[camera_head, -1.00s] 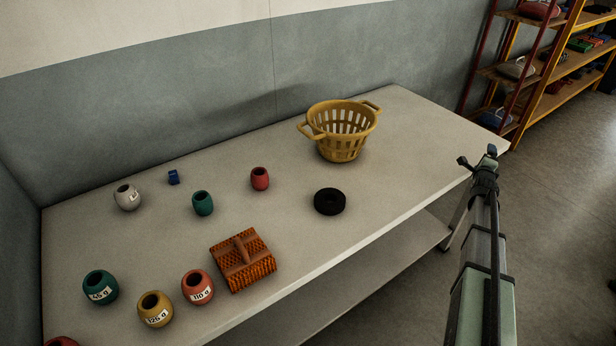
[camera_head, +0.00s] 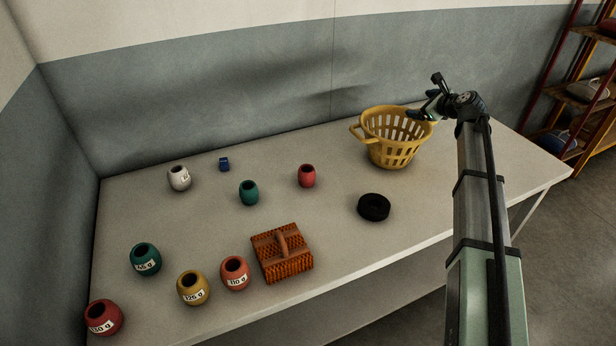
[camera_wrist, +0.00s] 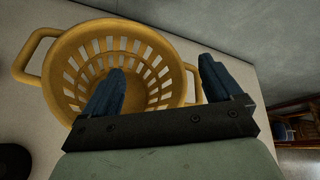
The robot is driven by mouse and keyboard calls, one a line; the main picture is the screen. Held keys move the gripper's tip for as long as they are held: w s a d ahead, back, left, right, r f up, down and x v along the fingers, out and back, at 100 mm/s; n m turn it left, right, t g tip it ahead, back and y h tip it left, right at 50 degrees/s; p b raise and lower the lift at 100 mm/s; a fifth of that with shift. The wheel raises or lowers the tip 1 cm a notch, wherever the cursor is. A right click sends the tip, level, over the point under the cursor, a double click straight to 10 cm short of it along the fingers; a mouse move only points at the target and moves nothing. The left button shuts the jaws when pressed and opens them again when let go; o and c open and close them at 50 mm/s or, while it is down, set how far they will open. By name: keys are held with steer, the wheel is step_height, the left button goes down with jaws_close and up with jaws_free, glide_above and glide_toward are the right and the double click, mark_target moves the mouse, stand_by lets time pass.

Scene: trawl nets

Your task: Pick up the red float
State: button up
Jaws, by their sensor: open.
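A small red float (camera_head: 306,176) without a visible label stands upright on the table, left of the yellow basket (camera_head: 369,152). A darker red float (camera_head: 104,318) with a white weight label stands at the table's near left corner. A coral-red float (camera_head: 235,274) marked 110 g stands beside a yellow one. My gripper (camera_head: 424,102) is raised above the basket's right side, well apart from the red floats. In the wrist view its blue fingers (camera_wrist: 163,82) are spread and empty, with the basket beneath. No red float shows in the wrist view.
A yellow float (camera_head: 193,289), teal floats (camera_head: 249,193) (camera_head: 146,259), a white float (camera_head: 179,178) and a small blue block (camera_head: 224,164) stand on the table. The table's middle is mostly bare.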

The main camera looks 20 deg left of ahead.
steer(key=s+a+f+g, duration=0.1)
steer(key=s+a+g, duration=0.1)
steer(key=a, duration=0.4)
steer(key=s+a+f+n+g, duration=0.1)
steer(key=s+a+g, duration=0.1)
steer(key=s+a, duration=0.2)
steer(key=s+a+f+n+g+h, duration=0.1)
steer(key=s+a+f+g, duration=0.1)
steer(key=a, duration=0.6)
steer(key=shift+s+a, duration=0.35)
steer(key=shift+s, duration=0.3)
steer(key=s+a+f+g+h, duration=0.2)
steer(key=s+a+g+h, duration=0.1)
steer(key=s+a, duration=0.4)
steer(key=g+h, duration=0.1)
steer(key=h, duration=0.2)
glide_toward(307, 169)
steer(key=shift+m, duration=0.3)
steer(key=f, duration=0.4)
steer(key=a+f, duration=0.1)
steer(key=f, duration=0.1)
steer(key=shift+s+f, duration=0.1)
steer(key=shift+w+a+f, duration=0.1)
steer(key=shift+w+f, duration=0.05)
steer(key=shift+f, duration=1.2)
steer(key=shift+w+f, duration=0.15)
steer(key=shift+f, duration=1.2)
